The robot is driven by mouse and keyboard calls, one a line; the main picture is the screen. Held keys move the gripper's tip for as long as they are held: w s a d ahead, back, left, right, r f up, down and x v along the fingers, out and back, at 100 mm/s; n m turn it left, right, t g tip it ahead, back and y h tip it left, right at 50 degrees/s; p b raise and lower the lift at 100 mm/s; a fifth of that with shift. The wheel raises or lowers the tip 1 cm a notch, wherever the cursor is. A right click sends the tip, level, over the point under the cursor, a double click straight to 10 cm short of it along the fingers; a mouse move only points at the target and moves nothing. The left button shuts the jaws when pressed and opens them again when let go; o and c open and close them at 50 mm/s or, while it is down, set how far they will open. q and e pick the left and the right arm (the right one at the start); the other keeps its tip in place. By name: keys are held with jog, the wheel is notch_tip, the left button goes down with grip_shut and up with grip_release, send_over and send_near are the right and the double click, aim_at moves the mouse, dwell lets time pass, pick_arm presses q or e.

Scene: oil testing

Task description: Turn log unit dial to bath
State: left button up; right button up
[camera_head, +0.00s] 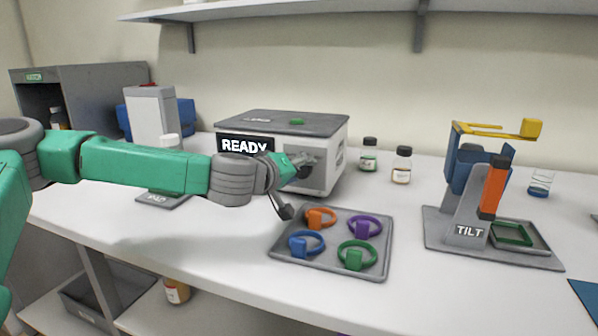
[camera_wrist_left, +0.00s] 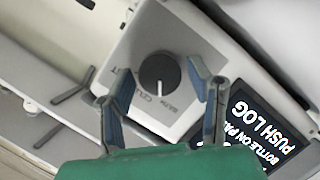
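The log unit (camera_head: 328,178) is a pale box with a dark grey lid and a black READY display (camera_head: 245,144). In the left wrist view its round black dial (camera_wrist_left: 160,73) carries a white pointer mark aimed toward the bottom of the picture. Small printed labels lie below the dial and are hard to read; one looks like BATH. My left gripper (camera_head: 302,163) is at the unit's front. In the wrist view the left gripper (camera_wrist_left: 160,77) is open, one finger on each side of the dial; contact cannot be told. My right gripper is not in view.
A grey tray (camera_head: 280,252) with several coloured rings lies in front of the unit. Two bottles (camera_head: 369,155) (camera_head: 402,166) stand to its right, then a TILT stand (camera_head: 452,235). A dark pad (camera_head: 160,199) lies under my left forearm. A shelf (camera_head: 300,9) hangs above.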

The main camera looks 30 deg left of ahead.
pick_arm(q)
jog(key=c, duration=0.6)
jog(key=shift+a+f+n+t+h+b, duration=0.2)
jog(key=shift+n+t+h+b, duration=0.15)
jog(key=shift+n+b, duration=0.75)
jog(key=shift+c, duration=0.2)
jog(key=shift+r, duration=0.1)
jog(key=o, duration=1.1)
jog(key=shift+o, duration=0.2)
jog(key=shift+a, duration=0.1)
jog(key=shift+s, duration=0.1)
